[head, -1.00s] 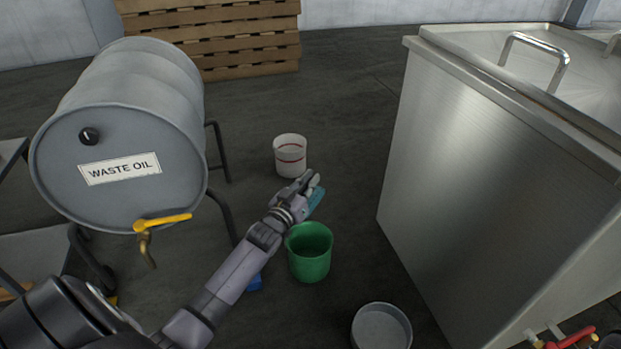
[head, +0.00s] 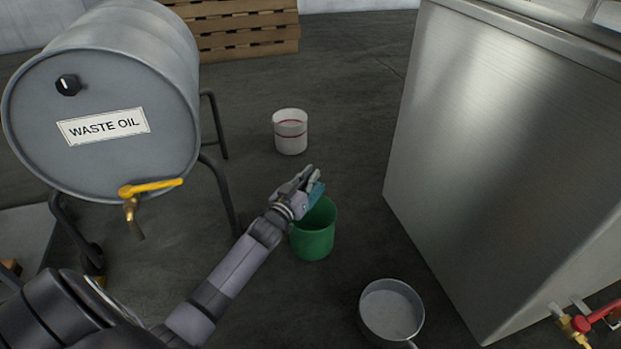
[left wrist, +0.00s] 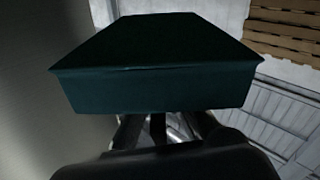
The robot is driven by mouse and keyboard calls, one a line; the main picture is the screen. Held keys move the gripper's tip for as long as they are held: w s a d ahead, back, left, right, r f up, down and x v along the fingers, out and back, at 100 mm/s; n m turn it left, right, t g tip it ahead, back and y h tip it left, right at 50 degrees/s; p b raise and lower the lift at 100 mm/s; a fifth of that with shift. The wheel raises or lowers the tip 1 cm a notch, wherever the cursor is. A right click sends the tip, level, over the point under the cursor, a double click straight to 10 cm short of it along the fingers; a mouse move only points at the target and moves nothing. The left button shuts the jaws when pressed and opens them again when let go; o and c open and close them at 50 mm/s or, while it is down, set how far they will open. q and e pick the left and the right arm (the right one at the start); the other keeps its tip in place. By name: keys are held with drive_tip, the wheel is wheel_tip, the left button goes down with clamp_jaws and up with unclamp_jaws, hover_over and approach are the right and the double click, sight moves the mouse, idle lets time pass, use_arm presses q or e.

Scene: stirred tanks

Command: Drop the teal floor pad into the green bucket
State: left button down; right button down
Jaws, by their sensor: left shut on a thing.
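The teal floor pad (head: 316,193) is held in my left gripper (head: 308,178), which is shut on it. In the left wrist view the pad (left wrist: 155,90) fills the upper middle as a dark teal block in front of the fingers. The green bucket (head: 313,242) stands upright on the floor. In the head view the gripper and pad overlap the bucket's upper left rim and hide part of its opening. I cannot tell how high the pad is above the rim. My right gripper is not in view.
A grey waste oil drum (head: 105,150) with a yellow-handled tap (head: 148,188) lies on a stand at the left. A white bucket (head: 290,132) stands behind the green one. A grey pan (head: 391,312) is in front, and a large steel tank (head: 490,150) stands at the right.

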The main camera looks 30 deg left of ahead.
use_arm(q)
drive_tip(key=shift+f, duration=0.1)
drive_tip(key=c, duration=1.7)
unclamp_jaws()
drive_tip(key=shift+s, duration=0.25)
drive_tip(key=s, duration=0.7)
drive_tip(key=s+d, duration=0.1)
drive_tip(key=s, duration=0.3)
drive_tip(key=shift+s, duration=0.25)
